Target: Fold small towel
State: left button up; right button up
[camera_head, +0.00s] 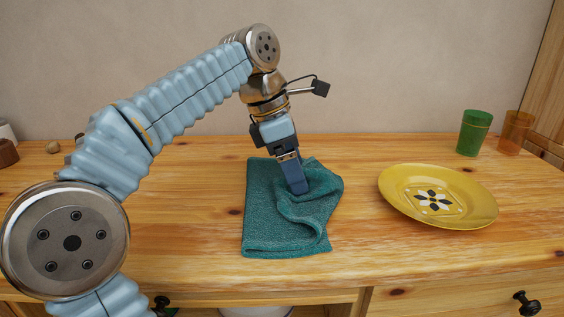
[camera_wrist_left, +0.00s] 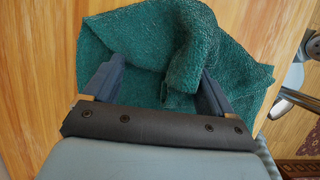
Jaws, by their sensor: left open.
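The small teal towel (camera_head: 272,235) lies on the wooden table in the middle of the head view. Its near part is flat, and its right and far part is bunched into raised folds. My left gripper (camera_head: 298,188) points down into the bunched part. In the left wrist view the towel (camera_wrist_left: 150,45) spreads beneath the gripper, with a raised fold toward the right finger. The left gripper's fingers (camera_wrist_left: 158,85) are spread apart and open, one finger against or beside the fold. The fingertips are partly hidden by the cloth. My right gripper is not in view.
A yellow plate (camera_head: 395,190) with a flower pattern stands to the right of the towel. A green cup (camera_head: 474,133) and an orange cup (camera_head: 515,131) stand at the back right. The wooden table (camera_head: 190,215) is clear left of the towel.

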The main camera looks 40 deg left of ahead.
pick_arm(q)
jog(key=w+d, duration=0.1)
jog(key=w+d+p, duration=0.1)
jog(key=d, duration=0.1)
jog(key=shift+w+d+r+p, duration=0.1)
jog(key=shift+w+p, duration=0.2)
jog(key=shift+w, duration=0.05)
jog(key=shift+w+d, duration=0.3)
jog(key=shift+d, duration=0.05)
notch_tip(320, 180, up, 3)
jog(key=p, duration=0.3)
jog(key=shift+r+p, duration=0.2)
jog(key=shift+p, duration=0.2)
jog(key=shift+r+b, duration=0.25)
jog(key=shift+b, duration=0.05)
jog(key=shift+r, duration=2.45)
